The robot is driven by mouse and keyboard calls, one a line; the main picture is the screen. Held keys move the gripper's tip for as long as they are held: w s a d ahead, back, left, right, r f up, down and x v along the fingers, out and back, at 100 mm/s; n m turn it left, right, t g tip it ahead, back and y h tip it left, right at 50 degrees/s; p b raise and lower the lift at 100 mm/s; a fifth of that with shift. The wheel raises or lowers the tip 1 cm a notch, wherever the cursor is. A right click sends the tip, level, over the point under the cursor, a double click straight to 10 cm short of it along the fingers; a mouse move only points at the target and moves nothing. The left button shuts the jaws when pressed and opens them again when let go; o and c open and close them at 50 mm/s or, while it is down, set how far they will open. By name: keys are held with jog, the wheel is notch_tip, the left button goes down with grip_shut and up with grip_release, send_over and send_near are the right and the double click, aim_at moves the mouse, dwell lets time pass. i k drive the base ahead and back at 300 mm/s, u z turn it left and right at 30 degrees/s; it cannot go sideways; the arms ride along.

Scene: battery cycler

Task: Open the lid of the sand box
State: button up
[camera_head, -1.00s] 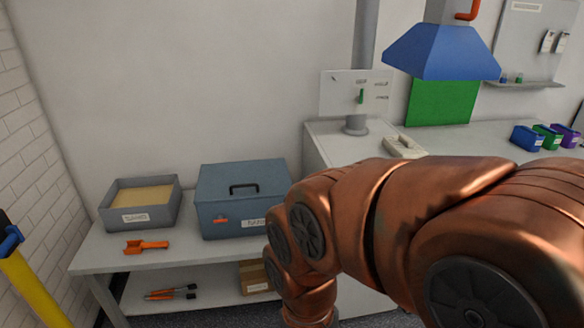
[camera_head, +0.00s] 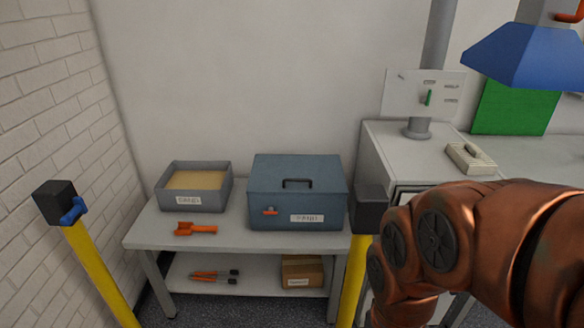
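A blue-grey sand box (camera_head: 270,212) with a "SAND" label stands on the grey table. Its lid (camera_head: 265,168) is down and carries a dark handle (camera_head: 298,183) on top. A small orange-red latch (camera_head: 270,211) sits on its front left. An open grey tray of sand (camera_head: 196,203), also labelled, stands to the left of the box. My copper-coloured arm fills the lower right, to the right of the box and apart from it. My gripper is not visible.
An orange scoop (camera_head: 196,229) lies on the table (camera_head: 236,240) before the tray. The shelf below holds orange-handled tools (camera_head: 214,277) and a cardboard box (camera_head: 302,270). Yellow posts with dark tops stand left (camera_head: 100,270) and right (camera_head: 352,280) of the table.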

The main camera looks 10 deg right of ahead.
aim_at(271, 174)
jog(key=k, duration=0.55)
jog(key=u, duration=0.7)
jog(key=i, duration=1.25)
jog(key=z, duration=0.3)
